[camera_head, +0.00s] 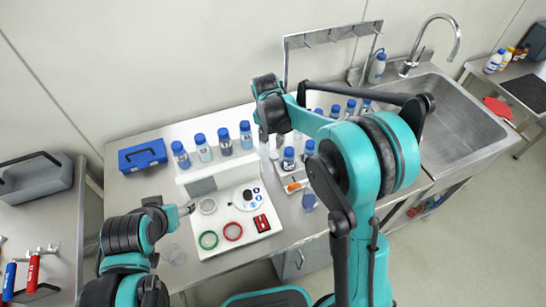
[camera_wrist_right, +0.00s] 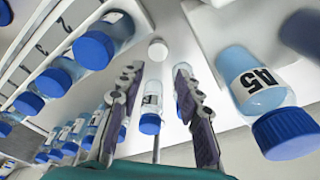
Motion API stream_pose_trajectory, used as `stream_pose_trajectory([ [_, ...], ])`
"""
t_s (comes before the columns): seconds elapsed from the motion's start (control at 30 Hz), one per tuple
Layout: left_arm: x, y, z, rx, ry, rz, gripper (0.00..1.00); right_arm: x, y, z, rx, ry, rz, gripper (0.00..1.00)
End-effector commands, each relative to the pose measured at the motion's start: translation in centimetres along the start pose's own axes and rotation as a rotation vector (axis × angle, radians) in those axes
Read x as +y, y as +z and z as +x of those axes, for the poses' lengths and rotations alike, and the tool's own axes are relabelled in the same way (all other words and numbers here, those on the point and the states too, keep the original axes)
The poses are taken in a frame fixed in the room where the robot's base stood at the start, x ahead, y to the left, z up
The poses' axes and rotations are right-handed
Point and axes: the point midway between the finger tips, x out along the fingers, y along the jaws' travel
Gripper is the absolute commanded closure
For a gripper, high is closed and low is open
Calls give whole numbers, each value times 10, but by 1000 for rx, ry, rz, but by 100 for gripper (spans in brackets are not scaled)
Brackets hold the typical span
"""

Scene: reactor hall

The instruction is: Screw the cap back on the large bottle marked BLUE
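Several blue-capped bottles stand on a white raised shelf, including one bottle (camera_head: 224,141). I cannot read the word BLUE on any bottle, and I cannot pick out a loose cap for certain. My right gripper (camera_head: 272,125) is above the right end of this shelf. In the right wrist view its fingers (camera_wrist_right: 158,85) are spread. A small blue-capped bottle (camera_wrist_right: 150,108) shows between them, apparently beyond the fingers; contact is unclear. A larger blue-capped bottle (camera_wrist_right: 262,90), its label seemingly reading 45, stands to the right. My left gripper (camera_head: 186,209) is beside the white device's left edge; its fingertips are too small to judge.
A blue box (camera_head: 142,155) sits at the back left. A tray with small bottles and a steel sink (camera_head: 465,125) lie to the right.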

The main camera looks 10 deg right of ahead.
Motion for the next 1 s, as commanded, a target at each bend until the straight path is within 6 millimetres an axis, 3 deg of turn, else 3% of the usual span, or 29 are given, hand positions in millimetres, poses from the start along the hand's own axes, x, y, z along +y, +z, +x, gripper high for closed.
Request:
stream_pose_trajectory([
  [0.53,0,4,5,0,0,0,36,0,1,7,0,-1,-1,65],
  [0.8,0,8,11,0,0,0,36,0,1,32,1,-1,0,65],
  [1.0,0,7,10,0,0,0,36,0,1,32,1,-1,-1,65],
])
